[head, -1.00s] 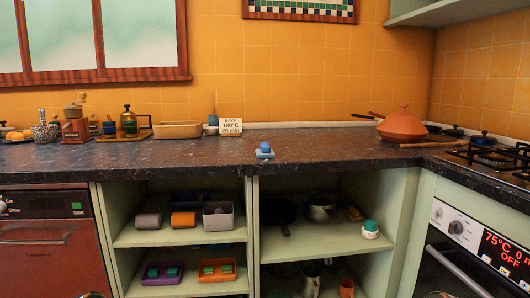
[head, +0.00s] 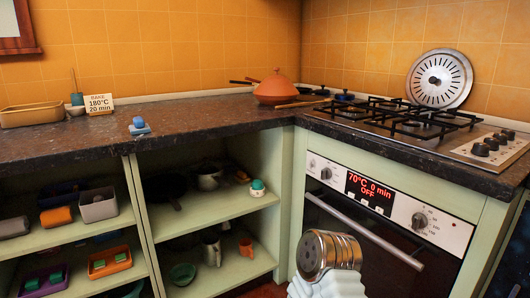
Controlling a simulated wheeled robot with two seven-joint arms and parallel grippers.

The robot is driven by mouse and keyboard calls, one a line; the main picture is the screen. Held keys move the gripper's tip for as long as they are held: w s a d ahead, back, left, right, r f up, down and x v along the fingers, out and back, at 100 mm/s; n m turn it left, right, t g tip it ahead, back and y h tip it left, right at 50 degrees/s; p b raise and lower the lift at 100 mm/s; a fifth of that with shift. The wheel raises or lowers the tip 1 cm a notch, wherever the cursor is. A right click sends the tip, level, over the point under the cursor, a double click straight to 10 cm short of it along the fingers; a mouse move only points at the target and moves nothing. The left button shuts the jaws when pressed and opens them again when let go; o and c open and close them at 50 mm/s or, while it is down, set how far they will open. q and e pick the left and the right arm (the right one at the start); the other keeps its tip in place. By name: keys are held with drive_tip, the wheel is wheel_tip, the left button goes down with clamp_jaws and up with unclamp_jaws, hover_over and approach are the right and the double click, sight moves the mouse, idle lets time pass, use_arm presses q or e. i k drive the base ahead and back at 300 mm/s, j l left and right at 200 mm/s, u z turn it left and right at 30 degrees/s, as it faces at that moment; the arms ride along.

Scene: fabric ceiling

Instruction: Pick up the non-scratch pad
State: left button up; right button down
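A small blue object (head: 139,126) with a lighter blue base and a darker blue knob on top sits near the front edge of the dark countertop (head: 200,117). It may be the non-scratch pad; its label cannot be read. On the low shelf at left, an orange tray (head: 109,262) and a purple tray (head: 44,281) hold small green pieces that could also be pads.
A metal shaker-like thing (head: 316,255) and a white ribbed thing (head: 327,286) show close at the bottom. The stove (head: 420,125) and oven (head: 385,215) stand at right. An orange lidded pot (head: 277,91) is in the corner. The counter around the blue object is clear.

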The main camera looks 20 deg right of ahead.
sight(140, 127)
drive_tip(key=i+j, duration=0.15)
drive_tip(key=j, duration=0.25)
drive_tip(key=i+j, duration=0.15)
drive_tip(key=j, duration=0.2)
drive_tip(key=i+j, duration=0.15)
drive_tip(key=j, duration=0.25)
drive_tip(key=i+j+z, duration=0.1)
drive_tip(key=j, duration=0.3)
